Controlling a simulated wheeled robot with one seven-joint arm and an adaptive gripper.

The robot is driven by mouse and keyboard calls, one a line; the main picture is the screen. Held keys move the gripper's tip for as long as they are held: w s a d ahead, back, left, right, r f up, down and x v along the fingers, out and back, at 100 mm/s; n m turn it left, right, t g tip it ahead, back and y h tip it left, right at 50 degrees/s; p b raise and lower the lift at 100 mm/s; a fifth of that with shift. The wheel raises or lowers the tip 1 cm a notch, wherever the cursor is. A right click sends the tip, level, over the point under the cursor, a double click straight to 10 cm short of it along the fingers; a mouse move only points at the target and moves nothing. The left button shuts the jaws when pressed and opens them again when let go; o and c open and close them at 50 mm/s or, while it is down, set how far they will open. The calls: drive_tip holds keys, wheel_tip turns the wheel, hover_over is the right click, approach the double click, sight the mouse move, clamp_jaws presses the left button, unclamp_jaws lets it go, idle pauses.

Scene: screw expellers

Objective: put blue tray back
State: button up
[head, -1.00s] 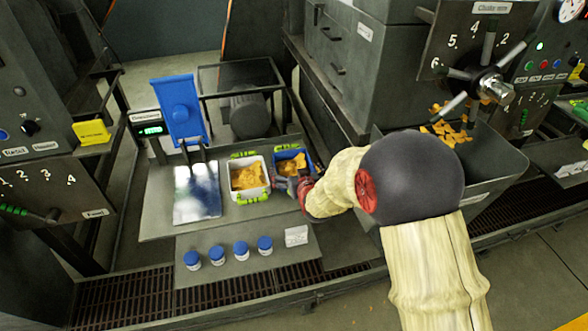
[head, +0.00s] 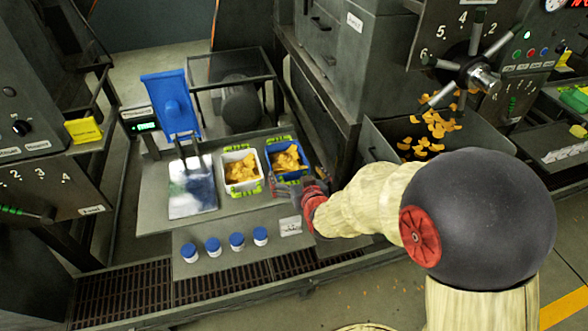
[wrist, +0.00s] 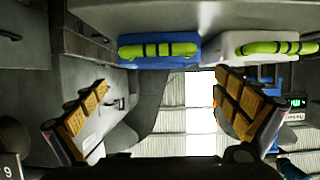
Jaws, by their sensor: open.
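The blue tray (head: 304,172) is filled with orange-yellow chip-like pieces and has green handles. It stands on the grey shelf, directly right of a similar white tray (head: 242,186). My gripper (head: 284,184) is at the front of the blue tray, near its lower edge. In the wrist view the gripper (wrist: 160,105) is open, its two tan-padded fingers wide apart with nothing between them. The blue tray (wrist: 130,60) and its green handle show beyond the fingers at the top, apart from them. The white tray (wrist: 225,52) is beside it.
A reflective plate (head: 193,190) lies left of the white tray. Several blue-capped jars (head: 237,241) and a small white label (head: 290,226) sit on the lower front shelf. A hopper (head: 482,137) with orange pieces is at the right. Bare shelf lies before the trays.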

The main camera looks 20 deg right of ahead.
drive_tip(key=s+r+g, duration=0.4)
drive_tip(key=s+r, duration=0.6)
drive_tip(key=s, duration=0.1)
drive_tip(key=s+r+g, duration=0.2)
drive_tip(key=s, duration=0.7)
drive_tip(key=s+r+g, duration=0.2)
drive_tip(key=s+r, duration=0.1)
drive_tip(key=s, duration=0.7)
